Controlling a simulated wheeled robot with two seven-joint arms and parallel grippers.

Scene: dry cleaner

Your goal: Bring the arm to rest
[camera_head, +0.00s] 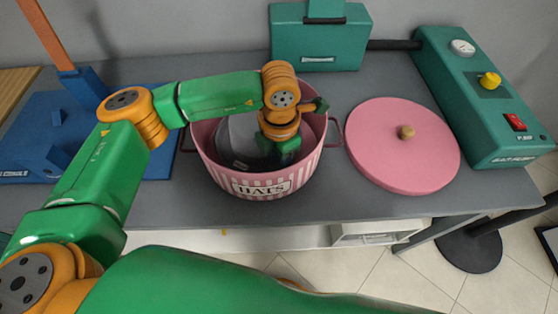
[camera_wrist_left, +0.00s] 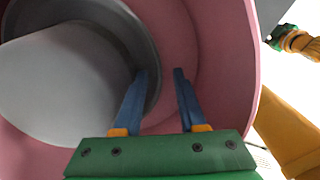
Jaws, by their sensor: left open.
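My left gripper (camera_head: 284,152) reaches down into the pink striped box (camera_head: 262,187) labelled "HATS", on the grey table. Its fingertips are hidden in the head view. In the left wrist view the two blue fingers (camera_wrist_left: 161,72) stand apart with nothing between them. A grey hat (camera_head: 236,140) lies tilted inside the box, and it fills the left of the left wrist view (camera_wrist_left: 65,85). The left finger overlaps the hat's dark rim in that view; I cannot tell whether they touch. My right gripper is not in view.
A round pink lid (camera_head: 402,160) with a wooden knob lies right of the box. A teal machine (camera_head: 480,105) with a gauge and red switch stands at the right, another teal unit (camera_head: 318,45) behind. A blue stand (camera_head: 60,135) is at the left. Some bare tabletop (camera_head: 345,200) shows in front.

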